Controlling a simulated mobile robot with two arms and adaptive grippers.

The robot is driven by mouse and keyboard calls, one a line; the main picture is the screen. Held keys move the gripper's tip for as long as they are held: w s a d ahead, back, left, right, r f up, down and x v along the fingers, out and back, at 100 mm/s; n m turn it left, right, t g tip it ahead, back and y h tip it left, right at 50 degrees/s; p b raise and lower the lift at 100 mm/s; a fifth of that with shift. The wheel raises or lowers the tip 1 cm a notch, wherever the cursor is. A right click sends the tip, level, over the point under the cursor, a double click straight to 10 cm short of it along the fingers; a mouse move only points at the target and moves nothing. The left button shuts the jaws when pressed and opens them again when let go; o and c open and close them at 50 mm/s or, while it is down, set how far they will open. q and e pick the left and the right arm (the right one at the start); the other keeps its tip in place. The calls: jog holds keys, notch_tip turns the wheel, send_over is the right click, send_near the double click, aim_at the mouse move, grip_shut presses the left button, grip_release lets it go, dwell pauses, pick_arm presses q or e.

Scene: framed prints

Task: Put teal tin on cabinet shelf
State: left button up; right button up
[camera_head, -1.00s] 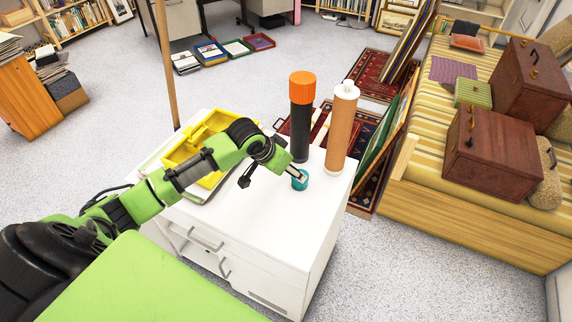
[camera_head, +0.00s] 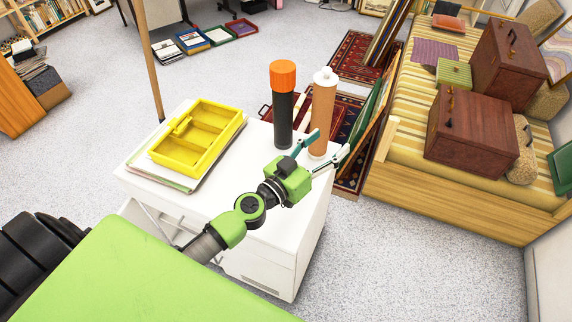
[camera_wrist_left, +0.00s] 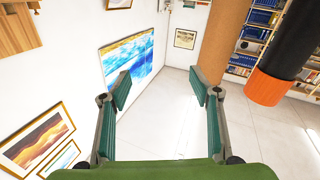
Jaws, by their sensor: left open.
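I see no teal tin in either current view; my left arm and gripper cover part of the cabinet top. The white cabinet (camera_head: 262,232) stands in the middle of the head view, with drawer fronts facing me; I cannot make out an open shelf in it. My left gripper (camera_head: 333,141) is above the cabinet's right side, pointing right and away. Its two teal-padded fingers are spread. In the left wrist view the left gripper (camera_wrist_left: 160,92) shows nothing held between its fingers. My right gripper is not in view.
A black tube with an orange cap (camera_head: 283,118) and a tan tube with a white nozzle (camera_head: 323,105) stand upright close beyond the gripper. A yellow tray (camera_head: 185,160) lies on the cabinet's left. A striped daybed with brown cases (camera_head: 472,135) is right. Floor is clear in front right.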

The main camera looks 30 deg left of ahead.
pick_arm(q)
jog(key=s+a+f+n+g+y, duration=0.25)
jog(key=s+a+f+y, duration=0.2)
jog(key=f, duration=0.25)
jog(key=s+a+f+n+g+y, duration=0.25)
jog(key=s+a+f+y, duration=0.2)
jog(key=f, duration=0.25)
jog(key=shift+y, duration=0.3)
jog(key=x, duration=0.8)
jog(key=shift+w+a+f+b, duration=0.15)
jog(key=shift+w+a+b, duration=0.05)
jog(key=shift+b, duration=0.15)
jog(key=shift+b+x, duration=0.8)
jog(key=shift+x, duration=2.25)
jog(key=shift+s+a, duration=0.1)
jog(key=shift+s, duration=0.05)
jog(key=c, duration=1.3)
jog(key=shift+c, duration=0.5)
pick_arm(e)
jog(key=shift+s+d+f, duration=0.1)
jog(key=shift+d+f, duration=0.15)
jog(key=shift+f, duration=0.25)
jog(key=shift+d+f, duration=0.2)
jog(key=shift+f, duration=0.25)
